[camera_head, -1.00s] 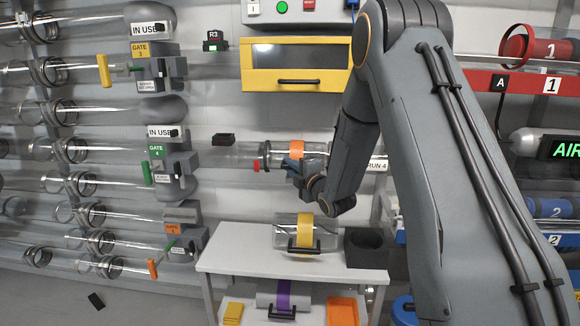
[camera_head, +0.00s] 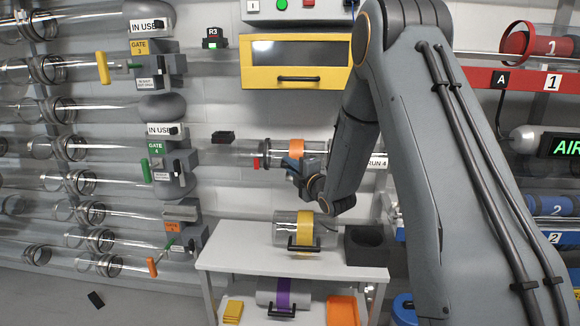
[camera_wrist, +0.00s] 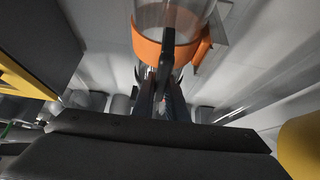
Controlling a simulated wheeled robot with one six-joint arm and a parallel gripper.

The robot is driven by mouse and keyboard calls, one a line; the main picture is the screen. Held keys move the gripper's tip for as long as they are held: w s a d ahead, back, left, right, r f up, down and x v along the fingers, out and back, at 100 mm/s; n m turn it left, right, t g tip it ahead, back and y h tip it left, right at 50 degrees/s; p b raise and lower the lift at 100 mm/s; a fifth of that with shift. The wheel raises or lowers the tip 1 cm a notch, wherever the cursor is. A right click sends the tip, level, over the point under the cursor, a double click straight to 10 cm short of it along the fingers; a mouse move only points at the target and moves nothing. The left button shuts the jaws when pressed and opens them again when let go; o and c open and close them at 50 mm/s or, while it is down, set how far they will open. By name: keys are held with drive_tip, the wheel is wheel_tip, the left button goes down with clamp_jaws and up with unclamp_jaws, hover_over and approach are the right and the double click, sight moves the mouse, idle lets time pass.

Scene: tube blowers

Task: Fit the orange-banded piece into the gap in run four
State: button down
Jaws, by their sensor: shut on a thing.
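The orange-banded piece (camera_head: 290,149) is a clear tube with an orange band, held level in line with run four in the head view. My gripper (camera_head: 296,166) is shut on it, just below the band. In the wrist view the orange band (camera_wrist: 152,47) and clear tube show at the top, with the dark fingers of my gripper (camera_wrist: 166,62) against it. The fixed tube of run four (camera_head: 230,153) lies to the left, with a red tab at its end. The right end of the piece is hidden behind my arm, so I cannot tell whether either end is seated.
A white cart (camera_head: 236,246) stands below, carrying a yellow-banded tube (camera_head: 304,229) and a dark open holder (camera_head: 366,249). A purple-banded tube (camera_head: 284,293) lies on its lower shelf. A yellow-framed cabinet (camera_head: 295,81) hangs above the run.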

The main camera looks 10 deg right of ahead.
drive_tip(key=c, duration=1.7)
unclamp_jaws()
drive_tip(key=shift+f, duration=0.1)
drive_tip(key=shift+v, duration=3.95)
